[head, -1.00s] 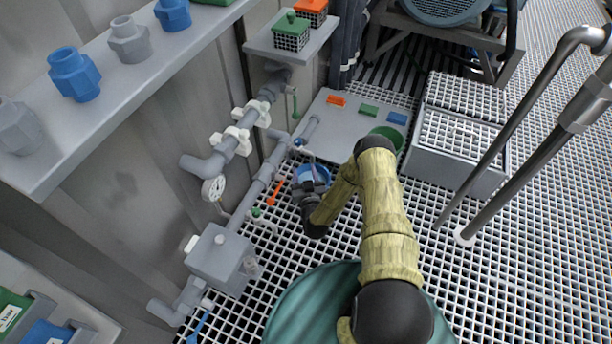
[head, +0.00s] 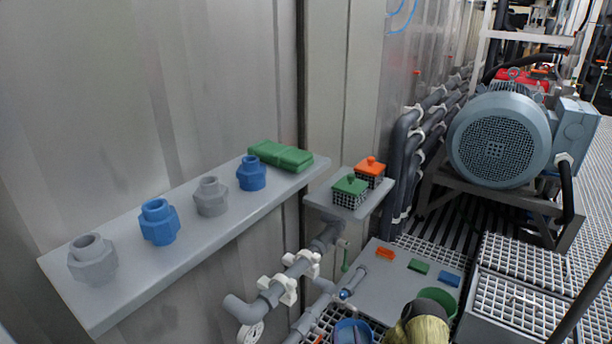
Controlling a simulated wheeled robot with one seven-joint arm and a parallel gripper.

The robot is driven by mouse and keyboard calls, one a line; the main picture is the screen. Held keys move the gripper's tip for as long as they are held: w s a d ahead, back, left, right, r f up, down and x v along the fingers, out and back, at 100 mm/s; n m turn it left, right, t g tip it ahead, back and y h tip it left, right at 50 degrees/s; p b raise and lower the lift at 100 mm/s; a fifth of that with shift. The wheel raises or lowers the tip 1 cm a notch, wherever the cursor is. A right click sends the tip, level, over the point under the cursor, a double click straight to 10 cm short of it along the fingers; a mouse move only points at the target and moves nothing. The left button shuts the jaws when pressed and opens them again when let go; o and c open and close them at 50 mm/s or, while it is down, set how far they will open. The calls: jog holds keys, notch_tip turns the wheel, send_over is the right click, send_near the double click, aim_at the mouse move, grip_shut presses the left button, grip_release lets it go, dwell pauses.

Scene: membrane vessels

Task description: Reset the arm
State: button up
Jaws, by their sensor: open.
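Only a small part of my arm (head: 422,325) shows, a yellowish link at the bottom edge of the head view, right of the middle. It stands in front of the grey plate and next to the blue cup (head: 353,331). The rest of my arm and my gripper are below the picture, so I cannot see what the gripper is near.
A wall shelf (head: 100,304) holds grey and blue fittings and a green block (head: 280,155). A small ledge (head: 336,205) bears green-lidded and orange-lidded baskets. Grey pipes (head: 270,297) run along the wall. A motor (head: 500,138) and white-topped grating boxes stand at right.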

jog(key=w+a+r+n+g+y, duration=0.2)
jog(key=w+r+n+g+y, duration=0.15)
jog(key=r, duration=0.45)
jog(key=s+r+g+p, duration=0.1)
jog(key=s+r+g, duration=0.3)
jog(key=r, duration=0.7)
jog(key=s+d+r+m+g+h+p, duration=0.15)
jog(key=s+r+g, duration=0.25)
jog(key=s+r, duration=0.6)
jog(key=s+d+r+m+g+h, duration=0.25)
jog(key=s+r, duration=0.35)
jog(key=s, duration=0.7)
notch_tip(320, 180, up, 38)
jog(key=g+p, duration=0.1)
jog(key=p, duration=3.7)
jog(key=shift+a+f+y, duration=0.15)
jog(key=shift+a+y, duration=0.25)
jog(key=shift+y, duration=0.05)
jog(key=shift+f+n, duration=0.1)
jog(key=shift+n, duration=0.15)
